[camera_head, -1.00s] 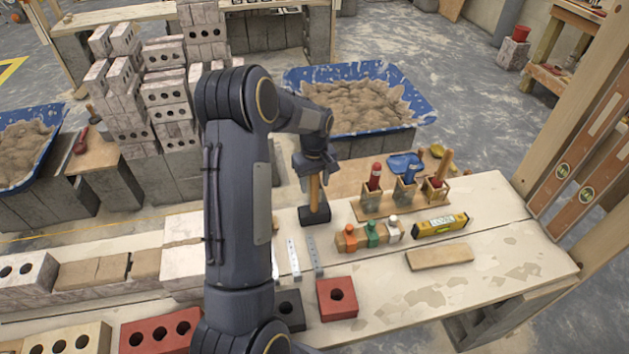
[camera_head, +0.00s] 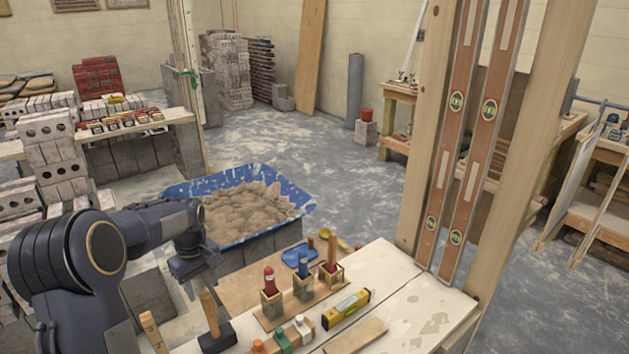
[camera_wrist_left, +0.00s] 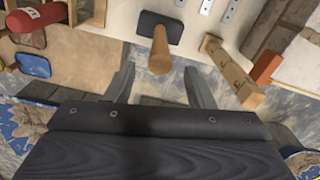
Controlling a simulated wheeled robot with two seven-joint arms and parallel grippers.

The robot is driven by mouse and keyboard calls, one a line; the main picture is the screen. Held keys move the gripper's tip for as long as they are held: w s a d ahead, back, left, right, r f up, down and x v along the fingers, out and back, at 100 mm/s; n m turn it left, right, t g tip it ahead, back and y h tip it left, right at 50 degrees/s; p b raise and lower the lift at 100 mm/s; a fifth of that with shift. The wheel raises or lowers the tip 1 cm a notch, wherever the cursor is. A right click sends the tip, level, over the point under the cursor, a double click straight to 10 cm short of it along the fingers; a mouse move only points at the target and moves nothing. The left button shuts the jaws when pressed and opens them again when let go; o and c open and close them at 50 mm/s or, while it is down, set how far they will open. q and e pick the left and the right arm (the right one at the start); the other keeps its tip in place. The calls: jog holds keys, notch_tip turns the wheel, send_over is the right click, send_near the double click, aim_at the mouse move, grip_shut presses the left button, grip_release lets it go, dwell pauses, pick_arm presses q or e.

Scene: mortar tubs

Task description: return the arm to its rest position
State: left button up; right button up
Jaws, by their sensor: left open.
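My left gripper (camera_head: 206,284) is open and empty, just above the hammer on the bench. The hammer (camera_head: 216,338) stands on its dark head with its wooden handle pointing up. In the left wrist view, my left gripper's two fingers (camera_wrist_left: 158,88) are spread apart. The hammer's handle (camera_wrist_left: 160,52) shows beyond them, with its end facing the camera and nothing gripping it. My left arm comes in from the lower left. My right gripper is not in view.
A blue mortar tub (camera_head: 180,191) stands behind. A wooden post (camera_head: 425,130) rises at the bench's right end.

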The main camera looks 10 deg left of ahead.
pick_arm(q)
jog(key=s+d+r+m+t+h, duration=0.25)
jog(key=s+d+r+m, duration=0.35)
jog(key=s+d+r, duration=0.6)
jog(key=s+d+f+m+t, duration=0.1)
jog(key=s+d+m, duration=0.1)
jog(key=s+d, duration=0.2)
jog(key=s+d+f+m+t+h, duration=0.1)
jog(key=s+d+m+t, duration=0.1)
jog(key=s, duration=0.7)
jog(key=d+m+p, duration=0.1)
jog(key=d, duration=0.1)
jog(key=shift+s+d+f, duration=0.15)
jog(key=shift+s+d, duration=0.1)
jog(key=shift+d, duration=0.05)
